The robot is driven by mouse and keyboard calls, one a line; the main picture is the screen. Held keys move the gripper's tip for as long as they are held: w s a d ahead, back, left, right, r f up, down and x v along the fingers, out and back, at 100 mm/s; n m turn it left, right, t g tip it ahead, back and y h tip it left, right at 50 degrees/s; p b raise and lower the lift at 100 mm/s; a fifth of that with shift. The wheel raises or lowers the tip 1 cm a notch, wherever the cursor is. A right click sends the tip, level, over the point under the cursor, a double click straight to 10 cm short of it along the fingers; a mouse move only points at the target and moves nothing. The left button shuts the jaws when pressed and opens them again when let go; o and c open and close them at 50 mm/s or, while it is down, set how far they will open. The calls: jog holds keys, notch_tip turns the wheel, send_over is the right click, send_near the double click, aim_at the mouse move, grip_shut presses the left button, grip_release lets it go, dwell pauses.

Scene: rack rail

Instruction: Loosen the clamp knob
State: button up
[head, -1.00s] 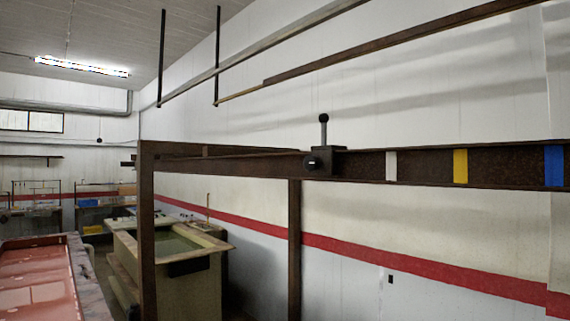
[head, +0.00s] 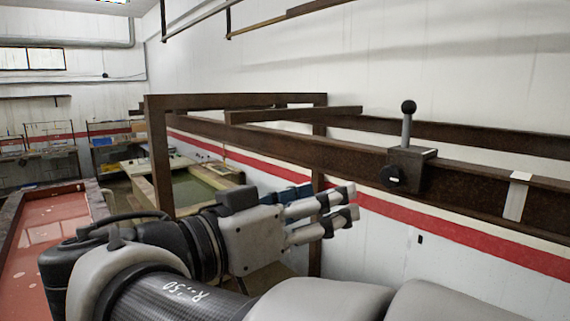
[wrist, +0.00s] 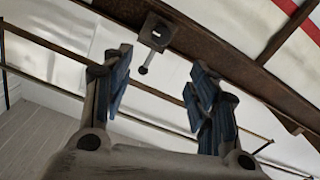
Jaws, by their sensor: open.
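The clamp (head: 414,165) is a dark block on the brown rail (head: 340,158). A grey lever with a black ball top stands upright on it. A round black clamp knob (head: 391,177) sits on its front face. My gripper (head: 350,207) is open and empty, in front of the rail, left of the clamp and a little lower in the head view, apart from it. The wrist view shows the clamp (wrist: 156,30) upside down beyond my spread fingers (wrist: 160,80), with its lever pointing down.
A white mark (head: 516,198) is on the rail right of the clamp. A brown post and crossbar frame (head: 157,155) stands left, with a tank of greenish liquid (head: 190,190) behind it. A red-surfaced trough (head: 45,235) lies at far left. Thin bars hang overhead.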

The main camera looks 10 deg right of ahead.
aim_at(388, 177)
jog(key=p+x, duration=0.3)
jog(key=x, duration=1.4)
jog(key=shift+w+d, duration=0.1)
jog(key=shift+w, duration=0.1)
jog(key=shift+c, duration=0.3)
jog(key=c, duration=1)
